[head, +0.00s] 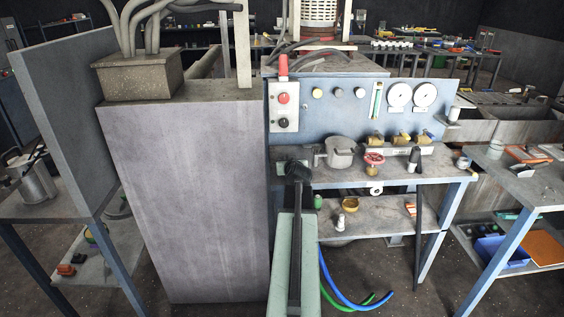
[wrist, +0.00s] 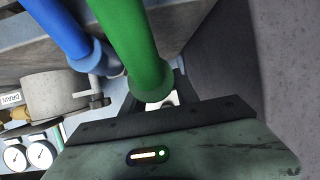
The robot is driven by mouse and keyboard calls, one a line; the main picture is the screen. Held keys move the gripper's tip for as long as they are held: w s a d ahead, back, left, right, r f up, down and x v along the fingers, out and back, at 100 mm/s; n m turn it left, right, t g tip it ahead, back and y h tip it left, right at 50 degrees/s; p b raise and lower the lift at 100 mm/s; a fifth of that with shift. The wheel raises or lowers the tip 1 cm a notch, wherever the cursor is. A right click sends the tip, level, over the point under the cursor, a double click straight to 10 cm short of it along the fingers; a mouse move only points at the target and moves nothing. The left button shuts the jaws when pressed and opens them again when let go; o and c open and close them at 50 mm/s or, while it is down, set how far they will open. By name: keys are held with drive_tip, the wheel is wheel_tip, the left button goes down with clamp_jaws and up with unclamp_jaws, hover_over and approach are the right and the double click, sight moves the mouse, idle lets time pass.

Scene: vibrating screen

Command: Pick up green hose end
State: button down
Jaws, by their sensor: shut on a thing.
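The green hose end (wrist: 130,45) fills the upper middle of the wrist view, with its collar at the mouth of my gripper (wrist: 160,98). My gripper is shut on it; the jaws are partly hidden behind the hose and the wrist body. In the head view my gripper (head: 298,170) is dark and small, in front of the bench, and the held end cannot be made out there. A lower length of green hose (head: 350,303) shows near the floor. A blue hose (wrist: 58,28) with its own collar runs beside the green one, to its left.
A blue panel (head: 345,82) with gauges, knobs and valves stands behind the bench (head: 440,172). A grey canister (head: 340,153) and red valve wheel (head: 374,159) are close to my gripper's right. A large grey cabinet (head: 185,200) stands to the left.

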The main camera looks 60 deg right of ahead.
drive_tip(key=s+a+r+p, duration=0.1)
drive_tip(key=s+a, duration=0.1)
drive_tip(key=s, duration=1.1)
